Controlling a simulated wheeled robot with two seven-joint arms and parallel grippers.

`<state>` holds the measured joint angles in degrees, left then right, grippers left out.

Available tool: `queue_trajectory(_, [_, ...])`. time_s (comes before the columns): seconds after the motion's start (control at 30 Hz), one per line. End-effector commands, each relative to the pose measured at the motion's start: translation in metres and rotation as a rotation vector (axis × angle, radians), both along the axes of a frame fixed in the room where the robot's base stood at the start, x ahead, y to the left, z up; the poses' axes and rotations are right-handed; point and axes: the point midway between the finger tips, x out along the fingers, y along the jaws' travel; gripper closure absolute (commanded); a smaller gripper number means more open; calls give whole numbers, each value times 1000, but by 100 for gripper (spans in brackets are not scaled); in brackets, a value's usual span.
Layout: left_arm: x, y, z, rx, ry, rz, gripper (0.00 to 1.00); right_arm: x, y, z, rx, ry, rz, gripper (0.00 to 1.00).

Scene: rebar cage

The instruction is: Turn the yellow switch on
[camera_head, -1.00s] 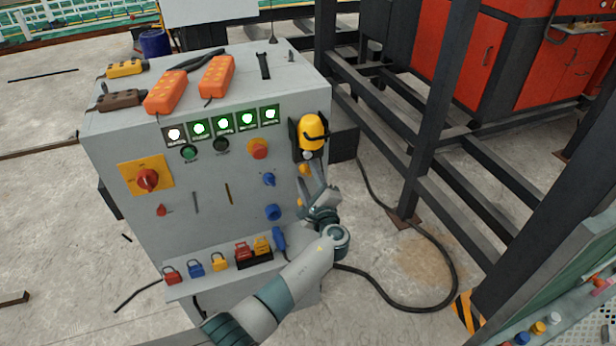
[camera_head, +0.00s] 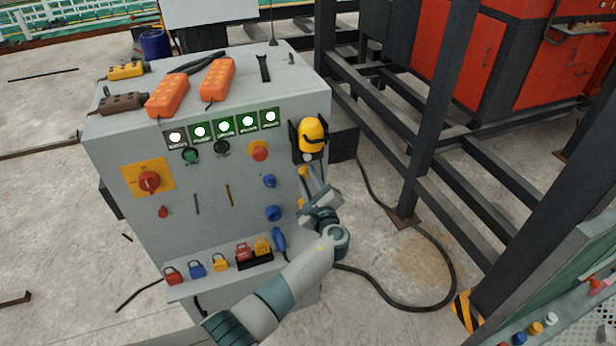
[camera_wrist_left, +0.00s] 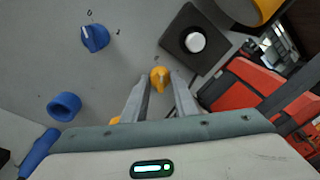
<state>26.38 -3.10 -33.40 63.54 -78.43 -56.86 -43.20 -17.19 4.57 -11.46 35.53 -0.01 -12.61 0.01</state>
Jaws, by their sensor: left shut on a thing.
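The yellow switch (camera_head: 303,170) is a small knob on the right part of the grey cabinet's front panel, below the yellow lamp-like dome. In the left wrist view the yellow switch (camera_wrist_left: 159,76) shows between the two fingertips. My left gripper (camera_head: 309,177) reaches it from below right, and its fingers (camera_wrist_left: 158,86) are shut on the knob from both sides. The fingers partly hide the knob, and its exact setting cannot be read. A second yellow part (camera_head: 300,203) sits lower on the panel, partly behind the gripper. My right gripper is not in view.
A blue switch (camera_head: 269,181) and a blue socket (camera_head: 273,213) sit just left of my gripper. A yellow dome (camera_head: 313,132) juts out above it. A shelf with several padlocks (camera_head: 220,262) is lower left. A dark steel frame (camera_head: 425,130) stands to the right.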

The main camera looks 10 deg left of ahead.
Motion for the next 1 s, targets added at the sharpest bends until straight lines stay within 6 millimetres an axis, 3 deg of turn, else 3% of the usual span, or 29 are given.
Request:
queue_trajectory(0.6, [0, -1, 5, 482, 296, 0, 97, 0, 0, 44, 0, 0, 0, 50])
queue_trajectory(1.0, [1, -1, 3, 805, 495, -1, 97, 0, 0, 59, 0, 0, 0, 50])
